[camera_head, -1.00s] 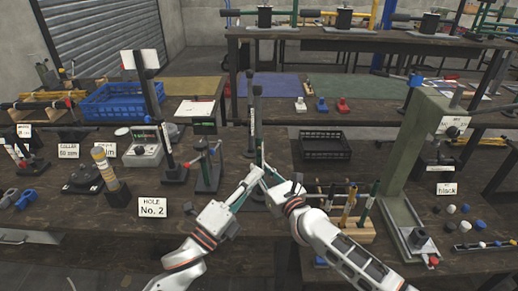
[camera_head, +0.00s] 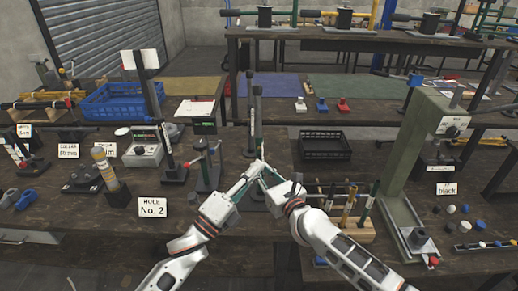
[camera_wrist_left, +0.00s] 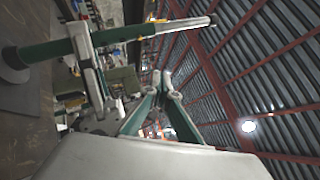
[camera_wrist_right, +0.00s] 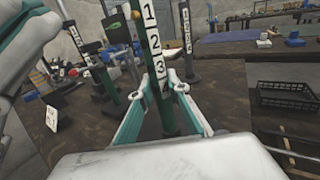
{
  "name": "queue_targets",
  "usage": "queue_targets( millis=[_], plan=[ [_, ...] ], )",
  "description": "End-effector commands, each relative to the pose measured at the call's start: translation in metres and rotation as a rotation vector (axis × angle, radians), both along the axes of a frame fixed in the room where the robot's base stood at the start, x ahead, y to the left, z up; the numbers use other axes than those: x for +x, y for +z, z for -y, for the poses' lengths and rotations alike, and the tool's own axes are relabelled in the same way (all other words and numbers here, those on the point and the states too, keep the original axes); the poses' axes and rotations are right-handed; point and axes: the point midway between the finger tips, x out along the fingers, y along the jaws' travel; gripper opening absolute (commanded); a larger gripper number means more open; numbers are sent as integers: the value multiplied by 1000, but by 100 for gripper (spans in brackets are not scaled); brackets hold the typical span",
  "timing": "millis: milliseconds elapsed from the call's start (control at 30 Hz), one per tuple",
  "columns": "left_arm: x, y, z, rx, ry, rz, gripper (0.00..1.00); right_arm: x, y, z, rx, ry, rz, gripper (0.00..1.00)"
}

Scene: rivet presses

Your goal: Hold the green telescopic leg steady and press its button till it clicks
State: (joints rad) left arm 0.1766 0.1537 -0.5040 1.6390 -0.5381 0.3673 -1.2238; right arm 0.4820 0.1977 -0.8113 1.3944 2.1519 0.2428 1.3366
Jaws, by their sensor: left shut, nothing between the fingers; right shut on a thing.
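The green telescopic leg (camera_head: 258,130) stands upright on a dark base near the middle of the bench. Numbers 1 to 4 run down the leg's face in the right wrist view (camera_wrist_right: 156,55). My right gripper (camera_head: 266,177) is shut around the leg low down; its fingers flank it in the right wrist view (camera_wrist_right: 165,110). My left gripper (camera_head: 256,168) is shut and empty, its tips close to the leg on the left. In the left wrist view its tips (camera_wrist_left: 166,88) lie beside the leg (camera_wrist_left: 115,35); contact cannot be told. A small orange spot shows at the leg's edge; whether it is the button is unclear.
A "HOLE No. 2" card (camera_head: 152,207) and a striped post (camera_head: 105,165) stand at left. A clamp stand (camera_head: 207,170) is close left of the leg. A tool block (camera_head: 350,228) and green press frame (camera_head: 405,165) are at right, a black basket (camera_head: 325,145) behind.

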Motion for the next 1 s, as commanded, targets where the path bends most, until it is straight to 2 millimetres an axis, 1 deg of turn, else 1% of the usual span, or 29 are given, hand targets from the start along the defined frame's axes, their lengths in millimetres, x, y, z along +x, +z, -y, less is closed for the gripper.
queue_targets(
  millis=[33, 200, 400, 600, 1000],
  plan=[
    [8, 0, 1, 0, 1, 1, 0, -1, -4, 0, -2, -1, -6, 0],
    [29, -1, 1, 0, 1, 0, 0, -1, -4, 1, -2, -1, -6, 0],
    [47, -2, 2, 0, 0, 0, 0, -1, -4, 1, -2, -1, -6, 0],
    [53, -3, 3, 0, 0, -1, 0, -1, -4, 1, -2, -1, -6, 0],
    [53, -3, 2, -1, 0, -1, 0, -1, -4, 0, -2, -1, -6, 0]
  ],
)
